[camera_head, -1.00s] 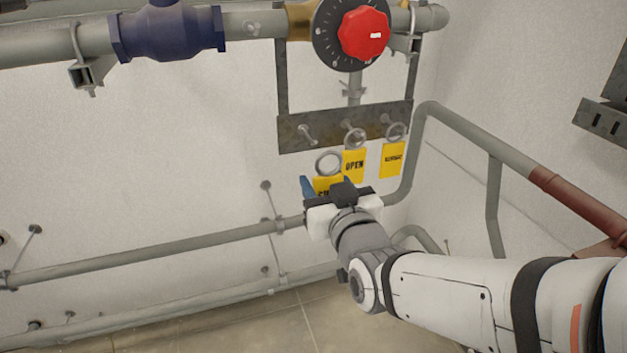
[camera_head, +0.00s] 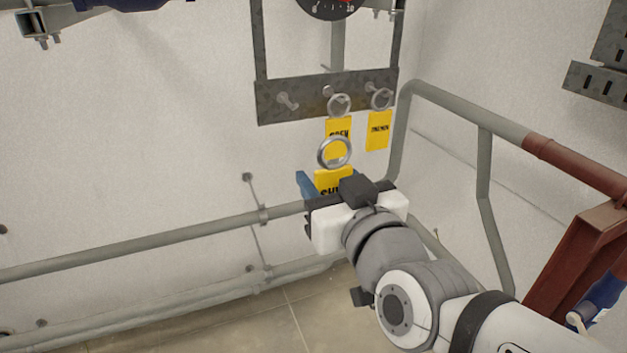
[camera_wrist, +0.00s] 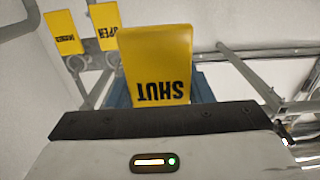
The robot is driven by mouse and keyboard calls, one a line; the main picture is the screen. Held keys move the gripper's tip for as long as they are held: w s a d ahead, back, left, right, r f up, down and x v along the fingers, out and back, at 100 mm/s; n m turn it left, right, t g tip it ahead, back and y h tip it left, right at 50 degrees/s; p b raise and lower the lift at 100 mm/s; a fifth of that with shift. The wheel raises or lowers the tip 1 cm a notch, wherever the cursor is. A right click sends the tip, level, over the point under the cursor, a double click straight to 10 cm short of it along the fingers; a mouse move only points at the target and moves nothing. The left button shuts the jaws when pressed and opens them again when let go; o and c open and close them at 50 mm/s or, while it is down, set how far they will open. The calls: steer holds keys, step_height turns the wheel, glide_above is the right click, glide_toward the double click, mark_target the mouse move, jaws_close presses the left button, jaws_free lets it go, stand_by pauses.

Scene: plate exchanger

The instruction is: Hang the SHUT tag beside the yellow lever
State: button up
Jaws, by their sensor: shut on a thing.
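The yellow SHUT tag (camera_head: 330,180), with a metal ring (camera_head: 334,152) at its top, is held by my gripper (camera_head: 322,194). In the wrist view the SHUT tag (camera_wrist: 157,60) appears upside down, above the dark edge of my gripper. The tag is in front of and below a grey peg plate (camera_head: 270,108); in the head view its ring overlaps the OPEN tag (camera_head: 338,128). The plate's left peg (camera_head: 288,100) is bare. The OPEN tag hangs from the middle peg and another yellow tag (camera_head: 378,130) from the right one. No yellow lever is visible.
A grey rail pipe (camera_head: 405,120) rises right of the plate and runs to a rust-red section (camera_head: 575,160). A horizontal pipe (camera_head: 150,240) runs along the wall at left. The wall (camera_head: 120,130) left of the plate is mostly bare.

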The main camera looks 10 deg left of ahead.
steer(key=shift+d+r, duration=0.15)
steer(key=shift+r, duration=0.1)
steer(key=shift+w+f, duration=0.15)
steer(key=shift+f, duration=0.05)
steer(key=shift+b+x, duration=0.7)
steer(key=shift+x, duration=0.25)
steer(key=b, duration=0.4)
glide_toward(284, 120)
steer(key=shift+v, duration=0.95)
steer(key=shift+w+a+f, duration=0.2)
steer(key=shift+w+a, duration=0.05)
steer(key=shift+w, duration=0.1)
steer(key=shift+b+x, duration=0.85)
steer(key=shift+x, duration=2.75)
steer(key=shift+r, duration=0.1)
